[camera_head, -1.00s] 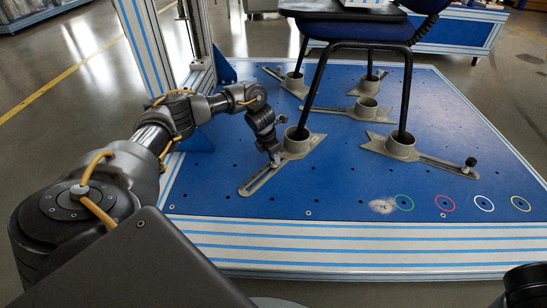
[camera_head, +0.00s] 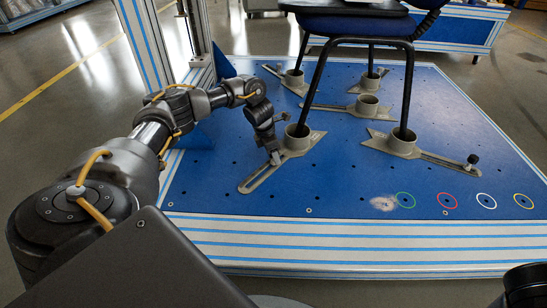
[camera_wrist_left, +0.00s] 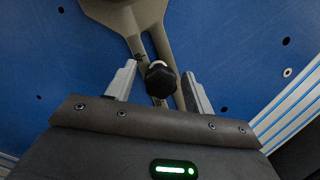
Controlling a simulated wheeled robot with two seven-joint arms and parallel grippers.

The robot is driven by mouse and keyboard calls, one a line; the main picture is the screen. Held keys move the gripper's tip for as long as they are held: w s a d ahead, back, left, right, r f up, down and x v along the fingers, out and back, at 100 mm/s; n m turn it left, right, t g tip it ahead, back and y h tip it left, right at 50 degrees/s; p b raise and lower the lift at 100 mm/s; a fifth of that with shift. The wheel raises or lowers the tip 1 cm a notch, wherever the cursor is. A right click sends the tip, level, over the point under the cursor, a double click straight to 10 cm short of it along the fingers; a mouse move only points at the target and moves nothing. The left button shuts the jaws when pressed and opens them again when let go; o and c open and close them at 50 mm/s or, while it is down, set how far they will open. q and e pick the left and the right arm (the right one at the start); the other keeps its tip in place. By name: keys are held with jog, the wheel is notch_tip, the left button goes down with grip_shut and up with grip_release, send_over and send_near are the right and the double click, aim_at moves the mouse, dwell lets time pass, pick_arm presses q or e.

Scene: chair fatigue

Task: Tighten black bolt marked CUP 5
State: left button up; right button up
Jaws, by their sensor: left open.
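A black bolt (camera_wrist_left: 160,80) with a faceted knob head stands in the slot of a grey cup bracket (camera_wrist_left: 181,35), seen in the left wrist view. My left gripper (camera_wrist_left: 158,86) is open, with one finger on each side of the bolt and a gap to both. In the head view my left gripper (camera_head: 275,158) points down at the slotted arm of the front-left cup bracket (camera_head: 262,178) and hides the bolt there. A chair leg stands in this bracket's cup (camera_head: 297,137). No cup number is readable. My right gripper is not in view.
The chair (camera_head: 360,28) stands over a blue platform (camera_head: 330,190) with several grey cup brackets. Another black bolt (camera_head: 473,158) stands upright on the front-right bracket. Coloured rings (camera_head: 446,202) mark the front edge. A striped post (camera_head: 150,60) rises beside my left arm.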

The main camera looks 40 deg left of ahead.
pick_arm(q)
jog(key=shift+r+n+p, duration=0.2)
jog(key=shift+n+p, duration=0.2)
jog(key=shift+p, duration=0.2)
jog(key=n+p, duration=0.2)
jog(key=shift+y+p, duration=0.3)
jog(key=shift+n+p, duration=0.4)
jog(key=shift+p, duration=0.1)
jog(key=shift+f, duration=0.15)
jog(key=shift+n, duration=0.3)
jog(key=shift+d+n+y+p, duration=0.1)
jog(key=shift+n+y+p, duration=0.25)
jog(key=shift+p, duration=0.55)
jog(key=shift+n+p, duration=1.15)
jog(key=shift+p, duration=0.05)
jog(key=shift+n+y+p, duration=0.3)
jog(key=shift+n+y, duration=0.05)
jog(key=shift+n, duration=0.05)
